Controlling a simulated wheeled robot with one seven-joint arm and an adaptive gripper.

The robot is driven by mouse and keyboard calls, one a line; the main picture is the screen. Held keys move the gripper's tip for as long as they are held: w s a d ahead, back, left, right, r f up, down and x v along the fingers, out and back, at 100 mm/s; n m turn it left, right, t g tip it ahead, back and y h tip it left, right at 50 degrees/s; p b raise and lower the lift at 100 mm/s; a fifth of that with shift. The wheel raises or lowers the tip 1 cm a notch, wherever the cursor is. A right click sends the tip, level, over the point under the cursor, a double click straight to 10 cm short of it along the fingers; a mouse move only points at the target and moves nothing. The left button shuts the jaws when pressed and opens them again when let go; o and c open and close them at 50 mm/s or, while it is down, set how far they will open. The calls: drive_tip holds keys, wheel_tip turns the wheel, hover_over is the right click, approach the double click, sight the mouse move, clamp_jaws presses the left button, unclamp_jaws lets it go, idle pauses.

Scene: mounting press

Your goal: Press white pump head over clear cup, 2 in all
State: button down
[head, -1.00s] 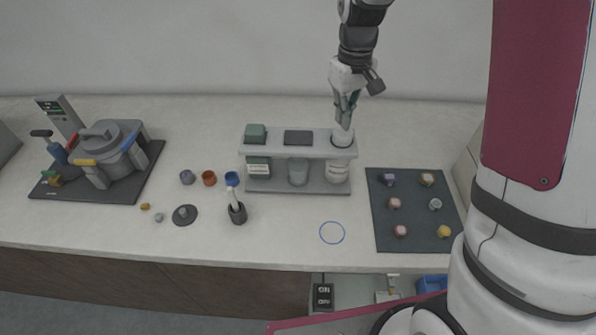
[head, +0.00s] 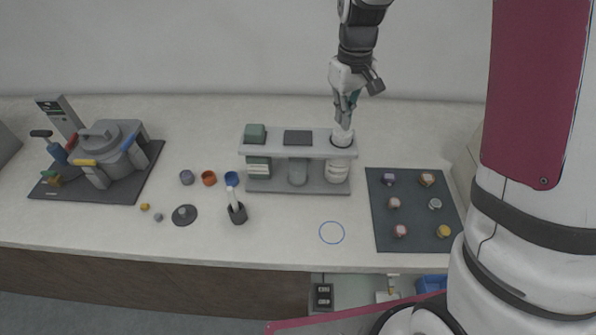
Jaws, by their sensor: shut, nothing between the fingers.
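My gripper (head: 345,112) points straight down with its fingers shut and nothing between them. Its tips are at a white piece, which looks like a white pump head (head: 342,136), in the round opening at the right end of the raised grey shelf (head: 317,147). I cannot tell whether the tips touch it. Below that opening a white, banded stack (head: 338,171) stands on the grey base. A translucent greyish cup (head: 298,173) stands under the middle of the shelf. How the white piece meets anything below is hidden by the shelf.
A dark mat (head: 410,238) with several small coloured pieces lies at right. A blue ring (head: 332,232) marks the counter in front. At left are small cups, a dark holder (head: 238,213) with a white stick and a grey pot-like device (head: 108,145). The front counter is mostly clear.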

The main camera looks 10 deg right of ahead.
sight(343, 131)
drive_tip(key=shift+f, duration=0.2)
drive_tip(key=shift+f+b, duration=0.55)
drive_tip(key=shift+f, duration=1.2)
drive_tip(key=shift+r, duration=0.1)
drive_tip(key=shift+r+p, duration=0.8)
drive_tip(key=shift+r, duration=1.05)
drive_tip(key=shift+f, duration=0.2)
drive_tip(key=shift+f+b, duration=0.55)
drive_tip(key=shift+f, duration=1.2)
drive_tip(key=shift+r, duration=0.15)
drive_tip(key=shift+r+p, duration=0.75)
drive_tip(key=shift+r, duration=1.05)
